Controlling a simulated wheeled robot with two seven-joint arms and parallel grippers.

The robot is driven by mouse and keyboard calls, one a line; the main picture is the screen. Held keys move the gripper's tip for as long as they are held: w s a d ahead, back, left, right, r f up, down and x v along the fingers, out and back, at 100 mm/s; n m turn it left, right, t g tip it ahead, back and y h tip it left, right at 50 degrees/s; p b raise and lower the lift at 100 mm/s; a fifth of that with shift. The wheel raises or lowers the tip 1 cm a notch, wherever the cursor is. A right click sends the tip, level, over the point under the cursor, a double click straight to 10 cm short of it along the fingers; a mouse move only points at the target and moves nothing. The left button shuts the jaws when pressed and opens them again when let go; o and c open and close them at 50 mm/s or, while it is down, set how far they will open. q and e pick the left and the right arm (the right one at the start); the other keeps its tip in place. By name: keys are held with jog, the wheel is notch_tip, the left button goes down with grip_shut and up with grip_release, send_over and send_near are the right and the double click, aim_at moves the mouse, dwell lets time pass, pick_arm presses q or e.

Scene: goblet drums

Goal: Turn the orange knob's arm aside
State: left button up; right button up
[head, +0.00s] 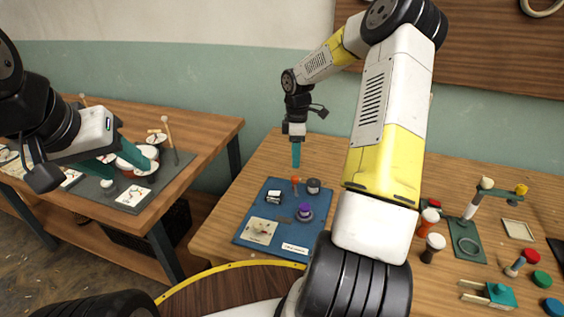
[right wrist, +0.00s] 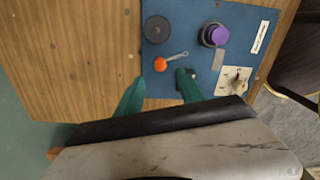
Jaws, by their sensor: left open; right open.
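The orange knob (head: 295,180) stands on the blue board (head: 245,232), near its far edge. In the right wrist view the orange knob (right wrist: 160,64) has a thin grey arm (right wrist: 177,56) pointing to the upper right. My right gripper (head: 296,166) points down above the knob. In the right wrist view its teal fingers (right wrist: 160,82) are spread, with nothing between them, and the knob shows just beyond the gap. I cannot tell its exact height above the board. My left gripper (head: 130,169) is open over the left table, near a small drum.
The board also bears a dark grey knob (head: 313,186), a purple knob (head: 304,212), a black-and-white switch (head: 273,197) and a cream card (head: 261,230). Several fixtures, including a teal block (head: 500,294), stand at right. Bare wood (right wrist: 70,60) lies beside the board.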

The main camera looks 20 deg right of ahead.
aim_at(295, 177)
notch_tip(295, 177, down, 8)
jog(key=shift+s+r, duration=0.1)
jog(key=shift+s, duration=0.05)
dwell(0.3)
jog(key=shift+c, duration=0.3)
grip_shut()
